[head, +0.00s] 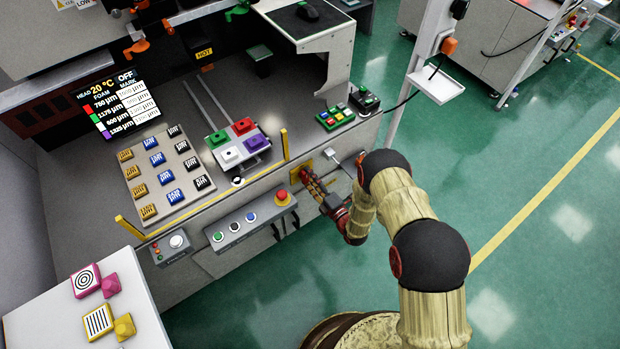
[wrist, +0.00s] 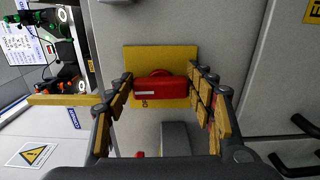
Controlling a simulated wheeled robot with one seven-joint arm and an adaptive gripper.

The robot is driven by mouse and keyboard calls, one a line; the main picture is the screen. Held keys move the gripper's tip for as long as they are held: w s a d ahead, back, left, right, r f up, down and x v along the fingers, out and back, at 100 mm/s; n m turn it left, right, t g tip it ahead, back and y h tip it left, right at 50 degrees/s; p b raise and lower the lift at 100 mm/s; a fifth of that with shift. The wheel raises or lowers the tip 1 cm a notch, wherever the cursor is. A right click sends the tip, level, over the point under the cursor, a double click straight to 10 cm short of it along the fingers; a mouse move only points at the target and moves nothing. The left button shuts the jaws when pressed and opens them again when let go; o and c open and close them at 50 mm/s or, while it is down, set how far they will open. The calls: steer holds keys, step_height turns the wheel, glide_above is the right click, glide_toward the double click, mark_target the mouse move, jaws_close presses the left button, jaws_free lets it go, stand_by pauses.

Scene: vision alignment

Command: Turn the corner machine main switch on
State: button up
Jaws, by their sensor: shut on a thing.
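The main switch is a red handle (wrist: 160,88) on a yellow plate (wrist: 160,54), fixed to the grey front of the corner machine. In the wrist view the handle lies level across the picture. My gripper (wrist: 160,76) has one finger at each end of the handle and is shut on it. In the head view my gripper (head: 309,178) reaches the machine's front from the right; its fingers hide most of the handle, and a corner of the yellow plate (head: 329,153) shows. The machine's display (head: 118,98) reads "20 °C OFF" at its top.
A red emergency button (head: 282,196) and a panel with several buttons (head: 236,229) sit left of my gripper. A small box with a cable (head: 349,166) is just right of it. Coloured blocks (head: 168,170) stand on the machine's top. Green floor (head: 540,200) is open to the right.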

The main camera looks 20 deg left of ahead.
steer(key=shift+m, duration=0.4)
steer(key=o, duration=1)
steer(key=shift+o, duration=0.8)
steer(key=shift+d, duration=0.1)
steer(key=v, duration=1.1)
steer(key=shift+s+d, duration=0.3)
